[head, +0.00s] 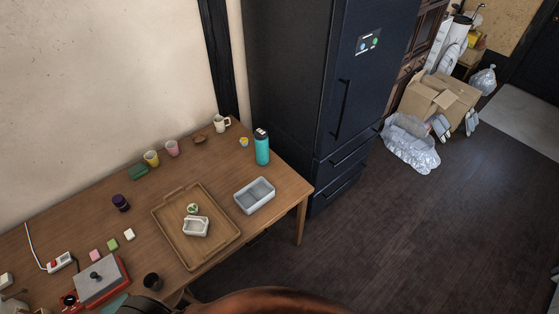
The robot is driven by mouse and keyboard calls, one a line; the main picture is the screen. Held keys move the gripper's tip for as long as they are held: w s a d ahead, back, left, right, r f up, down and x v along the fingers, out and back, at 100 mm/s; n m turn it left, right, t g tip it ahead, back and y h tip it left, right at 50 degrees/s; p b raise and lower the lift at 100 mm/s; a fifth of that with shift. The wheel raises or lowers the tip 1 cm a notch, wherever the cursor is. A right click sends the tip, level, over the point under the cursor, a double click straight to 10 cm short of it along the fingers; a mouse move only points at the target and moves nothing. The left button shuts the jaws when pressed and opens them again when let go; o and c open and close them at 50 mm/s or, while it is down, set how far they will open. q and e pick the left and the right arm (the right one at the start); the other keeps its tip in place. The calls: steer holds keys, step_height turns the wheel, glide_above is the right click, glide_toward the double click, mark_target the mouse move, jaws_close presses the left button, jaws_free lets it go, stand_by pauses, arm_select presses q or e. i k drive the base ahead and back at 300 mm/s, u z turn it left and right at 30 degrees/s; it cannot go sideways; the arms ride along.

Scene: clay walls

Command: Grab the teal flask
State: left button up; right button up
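The teal flask (262,149) stands upright near the back right part of the wooden table (289,187). It has a dark lid with a light mark on top. The dark fridge stands behind it, and a small yellow and blue item (244,141) is just to its left. Nothing covers the flask. Neither of my grippers can be made out in the head view.
A grey divided container (255,195) sits in front of the flask. A white mug (221,123) and cups line the back. The dark fridge (286,80) borders the table. Open floor (400,240) lies right.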

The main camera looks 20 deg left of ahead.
mark_target(261, 141)
steer(key=u, duration=0.6)
steer(key=i, duration=0.7)
steer(key=u, duration=0.65)
